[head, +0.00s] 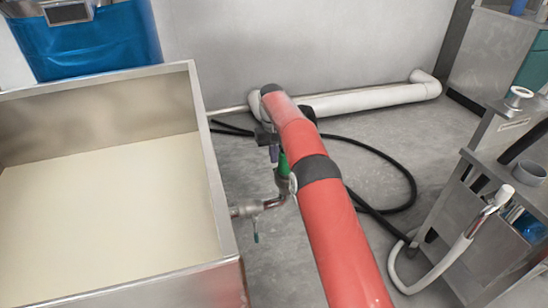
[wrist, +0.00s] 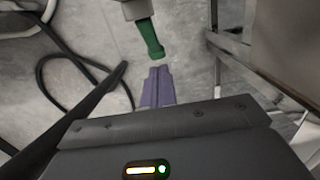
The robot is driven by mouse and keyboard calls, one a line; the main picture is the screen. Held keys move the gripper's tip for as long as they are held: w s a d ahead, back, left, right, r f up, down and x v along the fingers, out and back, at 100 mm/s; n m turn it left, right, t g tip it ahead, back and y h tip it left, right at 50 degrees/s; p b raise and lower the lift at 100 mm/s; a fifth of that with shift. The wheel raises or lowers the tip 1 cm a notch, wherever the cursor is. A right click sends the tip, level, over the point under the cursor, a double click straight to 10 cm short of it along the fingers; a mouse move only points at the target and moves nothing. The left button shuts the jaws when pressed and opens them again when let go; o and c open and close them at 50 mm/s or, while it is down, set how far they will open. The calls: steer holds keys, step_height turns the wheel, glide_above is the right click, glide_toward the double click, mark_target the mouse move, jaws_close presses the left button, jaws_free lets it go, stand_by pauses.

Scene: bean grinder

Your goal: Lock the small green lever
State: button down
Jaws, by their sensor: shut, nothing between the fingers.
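A green lever (wrist: 150,38) hangs from a light grey fitting at the top of the wrist view. My gripper (wrist: 158,72) has purple fingers, pressed together and empty, with their tips just short of the lever's free end. A small gap of floor shows between them. In the head view, my gripper (head: 274,153) is beside a green part (head: 283,166) above the pipe fitting, partly hidden by my red arm. I cannot tell which green part is the one named.
A metal tank (head: 217,190) with pale contents stands at left, and the valve pipe comes from its side. A black hose (head: 400,180) loops on the floor. A white pipe (head: 370,98) runs along the wall. A metal stand (head: 480,220) is at right.

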steer(key=shift+w+r+t, duration=0.1)
steer(key=shift+r+t, duration=0.2)
stand_by(0.4)
steer(key=shift+r+t+y, duration=0.3)
steer(key=shift+t, duration=0.2)
